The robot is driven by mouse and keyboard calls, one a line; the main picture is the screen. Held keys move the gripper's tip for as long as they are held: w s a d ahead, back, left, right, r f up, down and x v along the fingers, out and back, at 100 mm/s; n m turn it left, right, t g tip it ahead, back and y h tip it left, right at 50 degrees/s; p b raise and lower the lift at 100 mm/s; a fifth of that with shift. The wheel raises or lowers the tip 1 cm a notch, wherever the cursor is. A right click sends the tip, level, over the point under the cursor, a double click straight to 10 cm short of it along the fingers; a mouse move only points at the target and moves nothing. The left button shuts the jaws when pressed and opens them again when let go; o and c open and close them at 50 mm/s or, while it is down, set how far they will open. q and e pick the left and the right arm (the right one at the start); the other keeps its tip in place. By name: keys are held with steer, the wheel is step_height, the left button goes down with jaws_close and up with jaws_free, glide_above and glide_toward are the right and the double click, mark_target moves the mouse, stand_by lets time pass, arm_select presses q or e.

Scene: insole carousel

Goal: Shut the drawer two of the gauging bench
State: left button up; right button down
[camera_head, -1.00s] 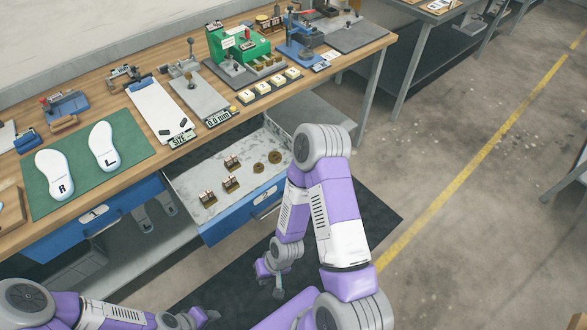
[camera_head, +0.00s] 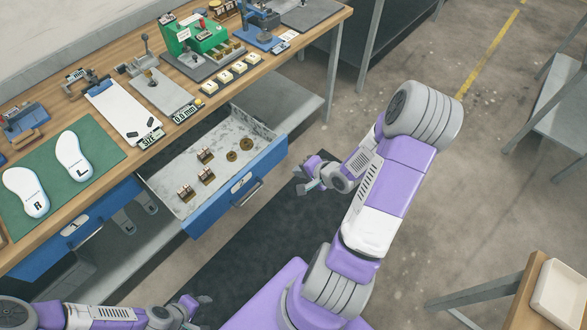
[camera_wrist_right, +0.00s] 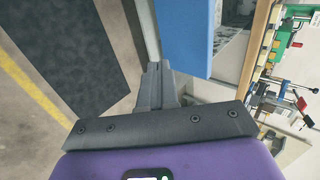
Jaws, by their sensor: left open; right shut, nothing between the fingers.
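Drawer two (camera_head: 215,212) of the gauging bench (camera_head: 178,124) is pulled well out. Its blue front bears a "2" label (camera_head: 238,190) and a bar handle (camera_head: 248,194). Small brass and metal pieces (camera_head: 206,175) lie inside. My right gripper (camera_head: 305,188) is shut and empty, in front of and to the right of the drawer's front, apart from it in the head view. In the right wrist view the shut fingers (camera_wrist_right: 155,70) point alongside the blue drawer front (camera_wrist_right: 185,35); I cannot tell the gap. My left gripper (camera_head: 200,302) is open and empty at the lower left, below the bench.
Drawer one (camera_head: 75,235) is shut, left of drawer two. Insoles (camera_head: 74,156) lie on a green mat (camera_head: 50,218) on the benchtop, with gauges and a green machine (camera_head: 195,40) behind. A wooden table with a white tray (camera_head: 560,298) stands lower right.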

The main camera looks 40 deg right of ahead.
mark_target(272, 163)
steer(key=b+x, duration=0.1)
steer(key=x, duration=0.2)
steer(key=r+b+x, duration=0.1)
steer(key=b+x, duration=0.1)
steer(key=x, duration=0.2)
steer(key=w+b+x, duration=0.1)
steer(key=b+x, duration=0.1)
steer(key=x, duration=0.1)
steer(key=shift+w+a, duration=0.15)
steer(key=shift+w, duration=0.7)
